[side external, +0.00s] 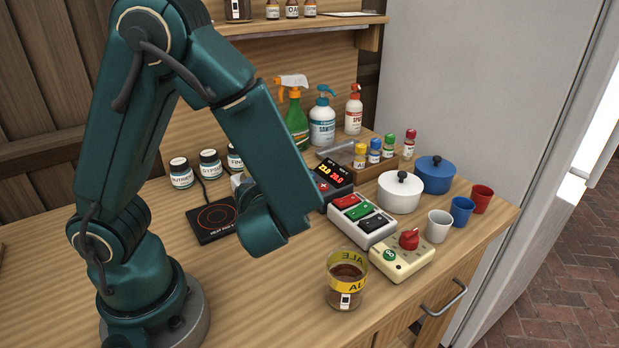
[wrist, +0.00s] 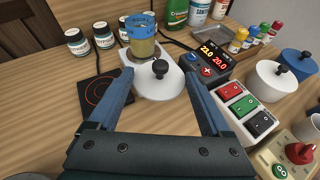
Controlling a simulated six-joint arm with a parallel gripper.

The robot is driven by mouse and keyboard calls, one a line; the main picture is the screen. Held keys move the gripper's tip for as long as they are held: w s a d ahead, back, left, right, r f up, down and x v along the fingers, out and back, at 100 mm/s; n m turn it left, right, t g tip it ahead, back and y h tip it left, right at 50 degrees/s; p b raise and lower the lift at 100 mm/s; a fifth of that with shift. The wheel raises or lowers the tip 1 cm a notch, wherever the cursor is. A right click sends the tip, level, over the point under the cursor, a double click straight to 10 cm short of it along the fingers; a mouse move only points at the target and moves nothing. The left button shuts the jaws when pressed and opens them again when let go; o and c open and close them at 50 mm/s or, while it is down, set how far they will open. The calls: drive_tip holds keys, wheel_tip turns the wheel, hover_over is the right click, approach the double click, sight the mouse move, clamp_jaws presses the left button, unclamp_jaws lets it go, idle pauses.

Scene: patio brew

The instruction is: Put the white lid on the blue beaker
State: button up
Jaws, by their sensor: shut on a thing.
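The white lid (wrist: 151,88), round with a black knob, is between the two fingers of my gripper (wrist: 160,76) in the wrist view. The fingers are shut on its rim at both sides. The blue beaker (wrist: 140,21), clear with a blue band and tan contents, stands just beyond the lid, upright on a pale scale (wrist: 125,57). The lid overlaps the near part of the scale in the picture; its height above the counter is unclear.
A black hot plate (side external: 212,219) lies left of the lid, with several jars behind. A controller (side external: 330,182) and a switch box (side external: 361,220) stand to the right. Further right are a white pot (side external: 399,197) and a blue pot (side external: 436,178). A yellow-banded beaker (side external: 346,290) stands near the front edge.

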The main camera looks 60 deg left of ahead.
drive_tip(key=a+r, duration=0.1)
drive_tip(key=w+a+r+n+g, duration=0.1)
drive_tip(key=a, duration=0.1)
drive_tip(key=w+a+r+n+g+y, duration=0.1)
drive_tip(key=a+r, duration=0.1)
drive_tip(key=s+a+r+n+g, duration=0.3)
drive_tip(key=s+a+r+g, duration=0.15)
drive_tip(key=a, duration=0.25)
drive_tip(key=s+a+r+n+g, duration=0.3)
drive_tip(key=a+r+n, duration=0.15)
drive_tip(key=a, duration=0.25)
drive_tip(key=w+d+f, duration=0.4)
drive_tip(key=w+f, duration=0.6)
drive_tip(key=f, duration=0.1)
drive_tip(key=shift+w+m, duration=0.3)
drive_tip(key=shift+m, duration=0.05)
drive_tip(key=shift+f, duration=0.25)
drive_tip(key=o, duration=1.1)
